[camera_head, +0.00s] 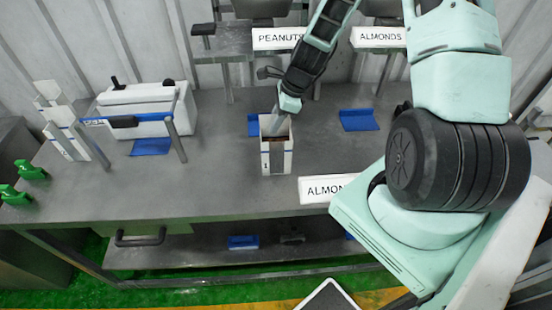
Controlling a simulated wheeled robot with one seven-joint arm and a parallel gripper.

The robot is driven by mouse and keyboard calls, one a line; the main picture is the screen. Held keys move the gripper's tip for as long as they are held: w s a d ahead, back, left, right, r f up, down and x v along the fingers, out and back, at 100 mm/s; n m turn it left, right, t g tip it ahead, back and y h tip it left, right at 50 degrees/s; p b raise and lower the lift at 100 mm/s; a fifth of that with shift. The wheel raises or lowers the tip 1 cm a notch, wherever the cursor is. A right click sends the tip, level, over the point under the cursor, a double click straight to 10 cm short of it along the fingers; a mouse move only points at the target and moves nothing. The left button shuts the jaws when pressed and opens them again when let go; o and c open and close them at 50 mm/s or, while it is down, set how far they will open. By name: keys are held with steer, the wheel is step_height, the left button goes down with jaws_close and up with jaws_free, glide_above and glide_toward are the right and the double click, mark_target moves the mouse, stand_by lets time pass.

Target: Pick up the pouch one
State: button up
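A white, box-shaped pouch (276,162) with a thin blue stripe stands upright on the grey metal table, near its middle. Its top looks open, with a dark inside. My arm comes down from the top of the picture, and my gripper (284,112) is at the pouch's top edge. A grey narrow part below the mint-coloured end reaches to the pouch opening; whether it is inside or against the wall is unclear. The fingers are too small and partly hidden to show their opening, so I cannot tell whether they grip the pouch.
A white machine (145,105) with a bar stands left, beside upright white panels (62,122). Green clamps (22,182) are at the far left edge. A blue pad (358,120) lies right of the pouch. An "ALMONDS" sign (322,190) is at the front. Bare table lies left of the pouch.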

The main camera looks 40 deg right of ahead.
steer(key=shift+a+f, duration=0.15)
steer(key=shift+f, duration=0.05)
jaws_close()
stand_by(1.4)
